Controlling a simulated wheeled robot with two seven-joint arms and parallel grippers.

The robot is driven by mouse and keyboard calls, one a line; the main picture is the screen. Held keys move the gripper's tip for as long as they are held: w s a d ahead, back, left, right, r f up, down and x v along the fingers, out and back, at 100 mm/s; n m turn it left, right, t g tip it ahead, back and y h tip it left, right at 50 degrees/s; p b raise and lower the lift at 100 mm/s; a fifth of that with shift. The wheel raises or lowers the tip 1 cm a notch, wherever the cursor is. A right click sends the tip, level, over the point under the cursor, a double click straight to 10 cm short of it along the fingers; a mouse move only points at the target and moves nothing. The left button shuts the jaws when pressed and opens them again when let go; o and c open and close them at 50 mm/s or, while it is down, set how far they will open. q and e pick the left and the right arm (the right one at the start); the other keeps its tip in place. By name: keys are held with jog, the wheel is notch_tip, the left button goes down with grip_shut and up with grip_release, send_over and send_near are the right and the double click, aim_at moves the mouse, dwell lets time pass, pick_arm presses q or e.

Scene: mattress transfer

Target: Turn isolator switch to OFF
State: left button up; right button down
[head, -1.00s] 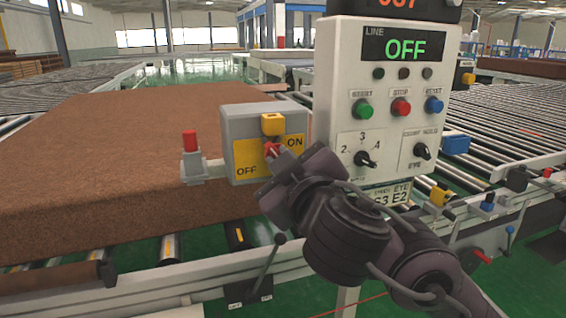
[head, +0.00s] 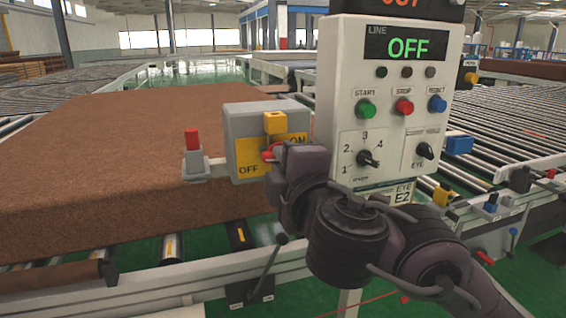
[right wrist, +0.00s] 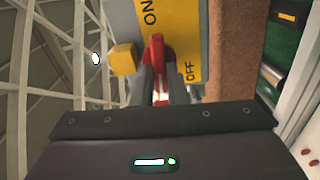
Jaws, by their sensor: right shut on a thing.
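The isolator switch is a grey box (head: 238,120) with a yellow plate (head: 248,160) marked OFF at lower left and ON at upper right in the head view. Its red handle (head: 267,153) is partly hidden by my right gripper (head: 274,156). In the right wrist view the red handle (right wrist: 157,48) stands between the two fingers of my gripper (right wrist: 163,78), beside the ON and OFF lettering. My right gripper is shut on this handle. The handle's exact angle is hard to tell. My left gripper is not in view.
A white control panel (head: 344,110) with a green OFF display (head: 408,47) stands close to the right of the switch. A red-topped post (head: 192,150) is at its left. A brown mattress (head: 110,150) lies on rollers behind. A black lever (head: 265,268) rises below.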

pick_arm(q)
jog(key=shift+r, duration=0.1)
pick_arm(e)
jog(key=shift+f+n, duration=0.15)
jog(key=shift+n, duration=0.45)
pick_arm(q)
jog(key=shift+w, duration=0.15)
pick_arm(e)
jog(key=c, duration=1.4)
grip_release()
jog(key=shift+c, duration=0.2)
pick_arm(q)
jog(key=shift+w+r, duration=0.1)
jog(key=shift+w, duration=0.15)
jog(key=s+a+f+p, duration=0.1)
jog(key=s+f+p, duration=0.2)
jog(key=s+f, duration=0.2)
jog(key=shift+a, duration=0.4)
pick_arm(e)
jog(key=v, duration=0.7)
jog(key=shift+s, duration=0.35)
jog(key=shift+d, duration=0.1)
